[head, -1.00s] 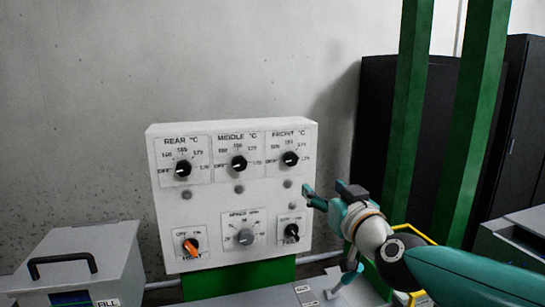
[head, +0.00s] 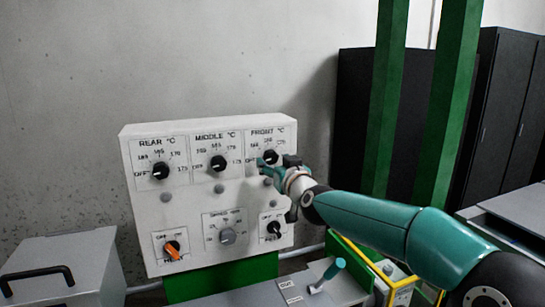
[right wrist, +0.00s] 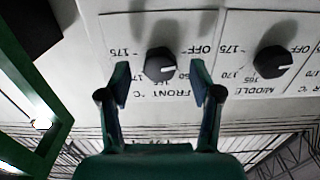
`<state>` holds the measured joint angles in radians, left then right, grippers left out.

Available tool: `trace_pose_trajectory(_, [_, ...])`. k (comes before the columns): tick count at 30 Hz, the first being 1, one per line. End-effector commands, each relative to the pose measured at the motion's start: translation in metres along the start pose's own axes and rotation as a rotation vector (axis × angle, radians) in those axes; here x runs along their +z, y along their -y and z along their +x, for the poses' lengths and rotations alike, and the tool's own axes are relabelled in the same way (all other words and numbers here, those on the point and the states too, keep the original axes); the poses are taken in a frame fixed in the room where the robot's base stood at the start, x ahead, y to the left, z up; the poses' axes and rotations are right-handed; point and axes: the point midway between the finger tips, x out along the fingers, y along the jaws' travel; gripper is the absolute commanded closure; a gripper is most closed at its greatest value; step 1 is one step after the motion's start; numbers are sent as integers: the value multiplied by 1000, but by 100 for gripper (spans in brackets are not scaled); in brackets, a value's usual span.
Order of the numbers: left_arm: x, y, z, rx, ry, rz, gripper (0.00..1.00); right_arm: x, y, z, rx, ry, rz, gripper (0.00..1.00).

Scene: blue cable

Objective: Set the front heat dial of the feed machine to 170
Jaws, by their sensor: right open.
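The front heat dial (head: 270,157) is a black knob at the top right of the white control panel (head: 205,200), under the label FRONT °C. In the right wrist view, which shows the panel upside down, the front dial (right wrist: 159,64) sits between the fingertips of my right gripper (right wrist: 160,74). The fingers are open on either side of it, with gaps to the knob. In the head view my right gripper (head: 275,168) is at the dial and partly covers its label plate. The exact pointer setting is hard to read. My left gripper is not in view.
The middle dial (head: 218,163) and rear dial (head: 161,171) are to the left. The middle dial also shows in the right wrist view (right wrist: 272,61). Below are an orange switch (head: 173,250), a grey knob (head: 227,236) and a black switch (head: 274,230). Green posts (head: 385,100) stand to the right.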

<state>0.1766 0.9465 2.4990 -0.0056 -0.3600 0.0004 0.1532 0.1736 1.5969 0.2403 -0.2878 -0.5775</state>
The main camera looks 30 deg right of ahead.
Motion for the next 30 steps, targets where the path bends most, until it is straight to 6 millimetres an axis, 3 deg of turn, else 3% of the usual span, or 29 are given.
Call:
trace_pose_trajectory(6, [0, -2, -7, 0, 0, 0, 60, -1, 0, 21, 0, 1, 0, 36])
trace_pose_trajectory(16, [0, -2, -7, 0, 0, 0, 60, 0, 1, 24, -1, 0, 0, 36])
trace_pose_trajectory(27, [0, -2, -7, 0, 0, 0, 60, 0, 1, 23, -1, 0, 0, 96])
trace_pose_trajectory(30, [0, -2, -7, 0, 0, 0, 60, 0, 1, 23, -1, 0, 1, 96])
